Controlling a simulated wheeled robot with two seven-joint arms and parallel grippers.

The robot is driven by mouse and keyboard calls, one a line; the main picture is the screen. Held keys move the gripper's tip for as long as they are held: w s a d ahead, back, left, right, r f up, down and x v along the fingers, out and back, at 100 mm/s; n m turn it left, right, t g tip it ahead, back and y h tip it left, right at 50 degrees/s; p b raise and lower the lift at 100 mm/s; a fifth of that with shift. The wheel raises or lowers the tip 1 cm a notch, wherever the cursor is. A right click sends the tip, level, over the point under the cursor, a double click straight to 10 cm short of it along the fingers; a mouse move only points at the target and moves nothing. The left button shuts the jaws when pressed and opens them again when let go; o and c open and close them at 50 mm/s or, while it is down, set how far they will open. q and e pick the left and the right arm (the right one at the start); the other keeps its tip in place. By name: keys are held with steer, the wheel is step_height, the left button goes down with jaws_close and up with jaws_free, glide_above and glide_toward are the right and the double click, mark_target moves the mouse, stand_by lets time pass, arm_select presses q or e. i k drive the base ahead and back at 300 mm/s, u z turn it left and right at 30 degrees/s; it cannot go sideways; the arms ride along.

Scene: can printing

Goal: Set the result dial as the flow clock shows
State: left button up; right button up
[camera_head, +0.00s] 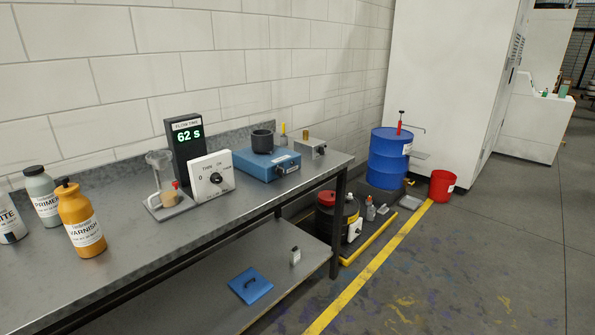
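The flow clock (187,150) is a tall dark box on the metal bench, headed FLOW TIME, and its green digits read 62 s. The result dial (212,176) is a white panel just in front of and to the right of the clock. It has a round black knob (215,178) and small lettering around it that is hard to read. The knob's pointer is too small to read for certain. Neither of my grippers is in view.
A flow-cup stand (170,208) is left of the dial, and a blue device (266,165) with a dark pot is right. Varnish (81,220) and primer (43,197) bottles stand at left. The bench (150,262) front is clear. A blue drum (389,160) stands beyond.

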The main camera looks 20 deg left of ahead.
mark_target(216, 177)
steer(key=z, duration=0.5)
steer(key=i, duration=1.95)
steer(key=u, duration=1.15)
steer(key=i, duration=0.75)
steer(key=u, duration=0.85)
